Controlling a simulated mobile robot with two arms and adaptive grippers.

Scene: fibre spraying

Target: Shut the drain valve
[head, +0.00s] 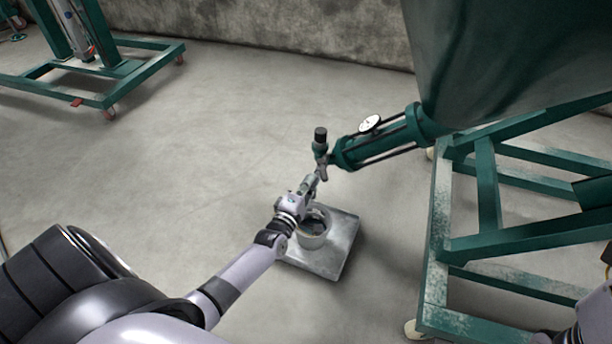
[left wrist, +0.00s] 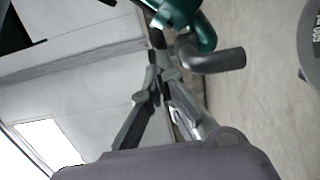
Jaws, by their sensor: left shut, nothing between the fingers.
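The drain valve (head: 321,142) sits at the lower left end of a green cylinder (head: 380,142), with a dark knob on top and a short spout below. My left gripper (head: 318,174) is shut and empty close to the valve's underside; I cannot tell whether it touches. In the left wrist view, the gripper's fingertips (left wrist: 157,72) meet just beside the valve's green body (left wrist: 195,32) and a dark bent tube or lever (left wrist: 218,61). Only part of my right arm shows at the lower right corner; its gripper is not visible.
A gauge (head: 369,124) sits on the cylinder. A green hopper (head: 500,60) on a green frame (head: 436,250) fills the right.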

